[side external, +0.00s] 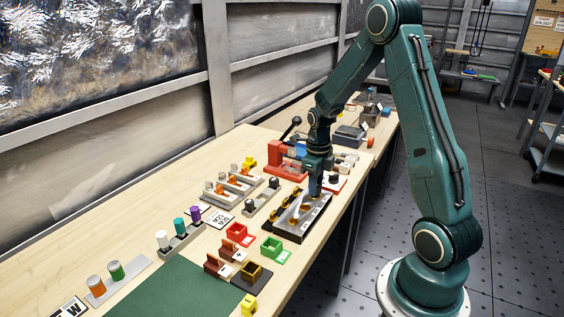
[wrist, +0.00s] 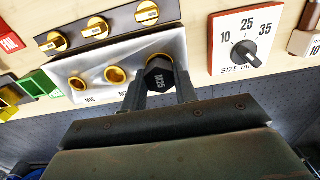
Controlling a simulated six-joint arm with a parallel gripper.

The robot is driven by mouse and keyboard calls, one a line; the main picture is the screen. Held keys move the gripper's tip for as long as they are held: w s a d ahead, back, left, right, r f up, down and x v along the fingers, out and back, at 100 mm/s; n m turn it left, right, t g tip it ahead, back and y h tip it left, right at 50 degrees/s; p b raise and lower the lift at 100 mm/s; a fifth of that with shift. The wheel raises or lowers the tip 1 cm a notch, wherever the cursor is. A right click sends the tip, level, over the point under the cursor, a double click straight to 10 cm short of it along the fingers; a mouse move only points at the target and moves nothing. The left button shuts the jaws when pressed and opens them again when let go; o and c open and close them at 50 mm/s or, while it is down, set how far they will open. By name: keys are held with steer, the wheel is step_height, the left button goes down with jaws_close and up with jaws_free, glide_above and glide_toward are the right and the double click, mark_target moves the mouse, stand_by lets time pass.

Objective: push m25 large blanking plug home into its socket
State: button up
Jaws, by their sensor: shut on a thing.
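The M25 large blanking plug (wrist: 158,80) is a dark hex-headed part marked "M25" in the wrist view. My gripper (wrist: 160,92) is shut on it, one finger on each side. The plug is at the right end of a pale socket plate (wrist: 137,42), over a socket whose gold rim (wrist: 160,57) shows just behind it. How deep the plug sits is hidden. Two gold-rimmed sockets to its left are empty, one marked M16 (wrist: 77,84). In the side view my gripper (side external: 315,192) points down at the far end of the plate, and the plug is hidden.
A black strip with several gold-rimmed parts (wrist: 96,27) lies behind the plate. A dial card (wrist: 246,42) marked 10, 25, 35 is on the right. A green bin (side external: 272,246) and a red bin (side external: 238,232) stand nearer. A red press-like tool (side external: 287,170) stands close behind.

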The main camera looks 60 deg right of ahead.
steer(key=shift+f, duration=0.55)
steer(key=o, duration=1)
steer(key=shift+r, duration=0.15)
step_height(320, 180, up, 14)
steer(key=shift+f, duration=0.25)
stand_by(0.4)
